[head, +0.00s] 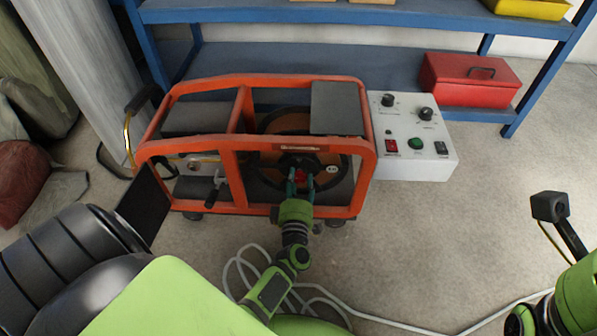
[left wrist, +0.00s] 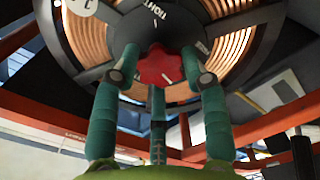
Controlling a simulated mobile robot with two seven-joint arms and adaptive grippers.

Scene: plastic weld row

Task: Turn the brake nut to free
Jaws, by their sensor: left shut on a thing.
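The red brake nut (head: 300,175) sits at the hub of a dark wire reel (head: 262,177) inside an orange-framed machine (head: 232,160). In the left wrist view the nut (left wrist: 160,68) is a lobed red knob against a black hub disc (left wrist: 155,22) with white lettering and an arrow-like mark. My left gripper (head: 301,182) reaches in through the front of the frame. Its teal fingers (left wrist: 158,66) are shut on the nut, one on each side, with a third finger below. The fingers hide part of the nut's edges.
A grey control box (head: 440,165) with knobs and buttons joins the machine's right side. A crank handle (head: 214,188) sticks out left of the reel. White cable (head: 245,270) lies on the floor. Blue shelving (head: 300,62) with a red toolbox (head: 465,85) stands behind.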

